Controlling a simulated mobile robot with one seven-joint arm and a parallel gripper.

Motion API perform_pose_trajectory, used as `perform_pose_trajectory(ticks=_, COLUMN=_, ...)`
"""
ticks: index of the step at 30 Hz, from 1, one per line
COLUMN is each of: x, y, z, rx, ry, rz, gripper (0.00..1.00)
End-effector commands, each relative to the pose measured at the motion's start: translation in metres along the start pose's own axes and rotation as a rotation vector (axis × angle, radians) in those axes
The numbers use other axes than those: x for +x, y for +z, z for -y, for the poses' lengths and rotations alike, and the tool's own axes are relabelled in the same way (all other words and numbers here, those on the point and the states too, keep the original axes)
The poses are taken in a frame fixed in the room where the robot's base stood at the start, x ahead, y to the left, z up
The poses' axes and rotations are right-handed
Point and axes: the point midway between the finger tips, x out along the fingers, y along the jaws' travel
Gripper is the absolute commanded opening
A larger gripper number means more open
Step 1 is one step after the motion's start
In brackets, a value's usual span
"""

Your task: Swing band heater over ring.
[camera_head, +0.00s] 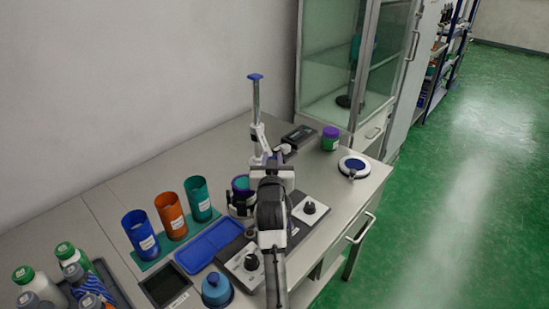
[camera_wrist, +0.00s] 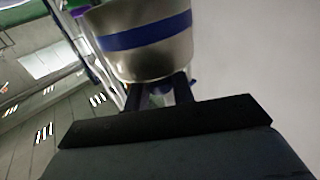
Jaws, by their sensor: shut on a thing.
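A metal band with a blue stripe, which looks like the band heater (camera_wrist: 150,58), fills the top middle of the wrist view. My gripper (camera_wrist: 160,88) is shut on the near lower side of it; the exact contact is dark and blurred. In the head view my arm covers the grip.
A stand with a blue-topped post (camera_head: 256,100) rises behind my wrist. Blue, orange and teal cups (camera_head: 171,217) and a blue tray (camera_head: 209,246) stand to the left. A control box with knobs (camera_head: 310,208) lies under my arm. A round blue-topped pad (camera_head: 354,166) sits right.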

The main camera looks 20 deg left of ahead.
Motion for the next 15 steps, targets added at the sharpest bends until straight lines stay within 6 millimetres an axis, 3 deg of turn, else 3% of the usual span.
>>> perform_pose_trajectory(ticks=9, x=0.0001, y=-0.0003, z=0.0002, rx=0.0, ry=0.0, rz=-0.001, gripper=0.0)
perform_pose_trajectory(ticks=10, x=0.0001, y=-0.0003, z=0.0002, rx=0.0, ry=0.0, rz=-0.001, gripper=0.28)
perform_pose_trajectory(ticks=14, x=0.0001, y=-0.0003, z=0.0002, rx=0.0, ry=0.0, rz=-0.001, gripper=0.45)
perform_pose_trajectory(ticks=15, x=0.0001, y=-0.0003, z=0.0002, rx=0.0, ry=0.0, rz=-0.001, gripper=0.45)
